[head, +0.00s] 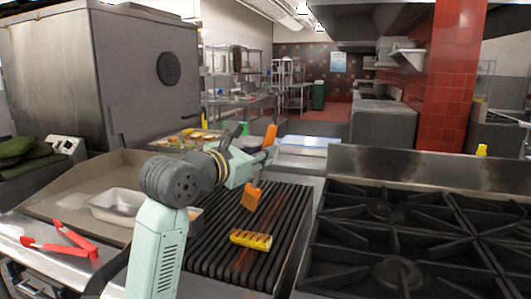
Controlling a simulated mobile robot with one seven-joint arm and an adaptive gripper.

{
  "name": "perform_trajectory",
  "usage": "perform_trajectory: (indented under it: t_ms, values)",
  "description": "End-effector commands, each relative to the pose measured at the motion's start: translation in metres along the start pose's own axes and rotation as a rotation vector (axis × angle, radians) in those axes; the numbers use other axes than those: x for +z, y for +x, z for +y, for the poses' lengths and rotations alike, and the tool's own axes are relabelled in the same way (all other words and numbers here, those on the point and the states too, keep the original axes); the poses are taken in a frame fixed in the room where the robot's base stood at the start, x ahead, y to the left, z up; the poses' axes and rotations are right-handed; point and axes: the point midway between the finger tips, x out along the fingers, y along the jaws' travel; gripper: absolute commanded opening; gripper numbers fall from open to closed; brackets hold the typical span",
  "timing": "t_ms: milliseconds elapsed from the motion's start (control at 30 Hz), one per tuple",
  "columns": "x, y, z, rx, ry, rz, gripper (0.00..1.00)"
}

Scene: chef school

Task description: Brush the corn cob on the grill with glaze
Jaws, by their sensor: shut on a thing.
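The yellow corn cob (251,239), with dark grill marks, lies crosswise on the black ribbed grill (210,253). My gripper (265,156) is shut on an orange brush (251,198), above the far part of the grill. The brush's handle end sticks up above the gripper and its wide head hangs below. The head is beyond the cob and appears apart from it. The fingertips are small and partly hidden by my arm. I cannot tell whether glaze is on the brush or the cob.
A metal pan (118,207) sits left of the grill, partly behind my arm; its contents are unclear. Red tongs (62,242) lie at the left front. A gas stove (400,235) adjoins the grill on the right. A tray of food (187,138) stands behind.

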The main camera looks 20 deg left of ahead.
Motion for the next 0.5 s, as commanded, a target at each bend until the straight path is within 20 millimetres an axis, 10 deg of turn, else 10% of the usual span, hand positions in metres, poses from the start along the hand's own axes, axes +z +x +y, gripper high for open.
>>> perform_trajectory:
  t_ms: [500]
  values:
    - [-0.049, 0.004, -0.015, -0.001, -0.001, 0.0, 0.0]
